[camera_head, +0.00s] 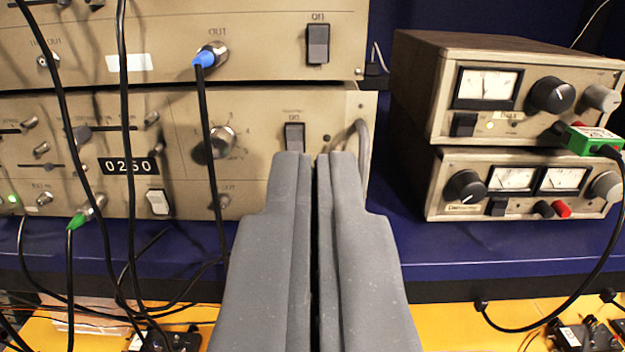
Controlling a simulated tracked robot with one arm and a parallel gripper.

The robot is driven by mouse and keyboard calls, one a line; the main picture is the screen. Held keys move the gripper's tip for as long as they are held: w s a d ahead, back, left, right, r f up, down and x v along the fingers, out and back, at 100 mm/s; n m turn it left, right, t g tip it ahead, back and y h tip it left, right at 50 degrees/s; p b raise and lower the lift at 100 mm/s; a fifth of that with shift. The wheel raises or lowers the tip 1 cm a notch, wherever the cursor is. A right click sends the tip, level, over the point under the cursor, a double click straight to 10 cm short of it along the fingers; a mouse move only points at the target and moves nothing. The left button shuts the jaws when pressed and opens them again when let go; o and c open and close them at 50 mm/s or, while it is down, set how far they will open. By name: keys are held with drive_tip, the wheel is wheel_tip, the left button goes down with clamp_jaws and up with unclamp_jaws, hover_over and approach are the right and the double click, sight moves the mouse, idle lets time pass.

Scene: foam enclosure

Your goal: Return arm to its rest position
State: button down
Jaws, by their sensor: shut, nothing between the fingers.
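My gripper (315,158) shows in the head camera view, rising from the bottom middle. Its two grey fingers lie side by side with only a thin dark gap, and nothing is between them. The fingertips overlap the lower edge of a switch on a beige instrument (255,150). I cannot tell from this one view how far the tips are from that panel. The rest of my arm is out of view.
Another beige unit (260,30) sits above the first. Two stacked meter boxes (540,90) stand right on a blue shelf (470,245). Black cables (205,130) hang at the left, and one loops at the right. An orange surface (450,325) lies below.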

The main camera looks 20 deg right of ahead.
drive_tip(key=s+a+f+n+g+y+b, duration=0.1)
drive_tip(key=s+f+y, duration=0.3)
drive_tip(key=f, duration=0.6)
drive_tip(key=s+a+f+n+y+b, duration=0.1)
drive_tip(key=s+f+n+y+b, duration=0.2)
drive_tip(key=s+f, duration=0.6)
wheel_tip(320, 180, down, 2)
drive_tip(key=shift+s+n+g+y+b, duration=0.15)
drive_tip(key=shift+n+g+y+b, duration=0.25)
drive_tip(key=shift+y, duration=0.1)
